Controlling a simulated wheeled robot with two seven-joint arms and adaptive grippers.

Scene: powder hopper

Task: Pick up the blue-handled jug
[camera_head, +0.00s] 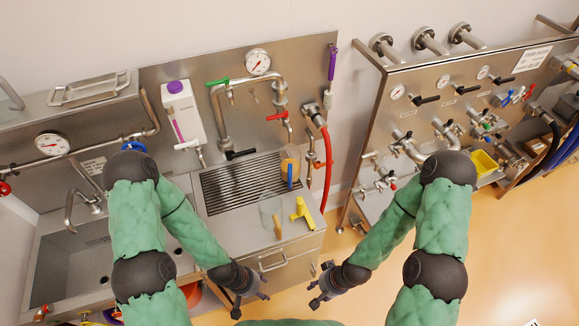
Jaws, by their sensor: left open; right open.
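The blue-handled jug (289,162) stands at the right end of the slotted drain grate on the steel counter. It looks tan or amber, and its blue handle (290,182) faces the front of the counter. My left gripper (252,304) is open and empty, in front of the counter and well short of the jug. My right gripper (314,286) is open and empty, to the right of the left one and also apart from the jug. Nothing is between the fingers of either gripper.
A clear jug (268,214) with a yellow handle (302,213) stands nearer the counter's front edge, before the blue-handled jug. A red hose (327,165) hangs close on the right. The slotted grate (235,186) is bare to the left. A sink (75,265) lies further left.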

